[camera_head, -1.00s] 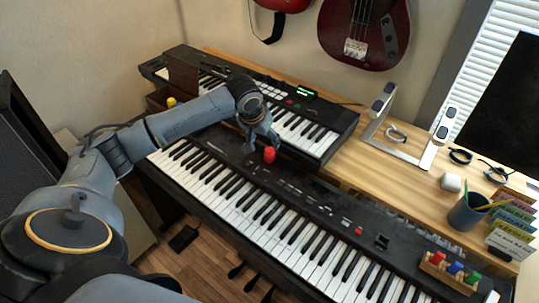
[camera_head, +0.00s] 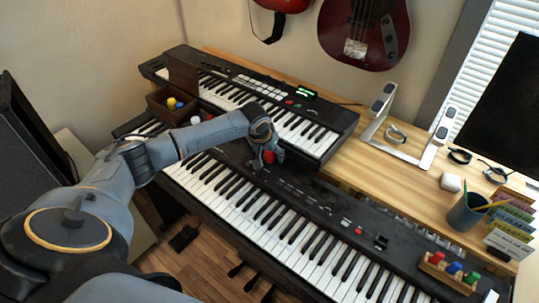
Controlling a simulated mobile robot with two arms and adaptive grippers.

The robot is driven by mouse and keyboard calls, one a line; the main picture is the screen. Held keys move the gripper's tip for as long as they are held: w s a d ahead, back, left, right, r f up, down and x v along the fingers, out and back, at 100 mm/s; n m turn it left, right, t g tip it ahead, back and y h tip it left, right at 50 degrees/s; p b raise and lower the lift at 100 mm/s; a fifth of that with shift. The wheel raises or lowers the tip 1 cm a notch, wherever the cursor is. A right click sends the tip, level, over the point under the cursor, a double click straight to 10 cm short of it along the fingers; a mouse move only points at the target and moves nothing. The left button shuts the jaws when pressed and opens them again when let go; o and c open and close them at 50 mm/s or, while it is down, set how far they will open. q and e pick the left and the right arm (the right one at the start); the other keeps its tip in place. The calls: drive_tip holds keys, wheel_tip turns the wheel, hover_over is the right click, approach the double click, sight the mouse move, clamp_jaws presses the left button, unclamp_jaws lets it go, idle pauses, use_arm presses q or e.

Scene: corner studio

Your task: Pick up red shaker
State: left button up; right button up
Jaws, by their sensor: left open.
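The red shaker (camera_head: 269,157) stands on the top panel of the large black keyboard (camera_head: 320,205), just in front of the smaller keyboard. My left gripper (camera_head: 267,158) is low over it from above, with its open fingers around or right beside the shaker. The fingers partly hide the shaker, and I cannot tell whether they touch it. My right gripper is not in view.
The smaller keyboard (camera_head: 318,128) stands close behind my gripper. A wooden rack (camera_head: 440,276) with coloured pieces sits at the right. Wooden desktop (camera_head: 385,170) lies behind.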

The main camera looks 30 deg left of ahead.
use_arm(q)
drive_tip(key=c, duration=1.2)
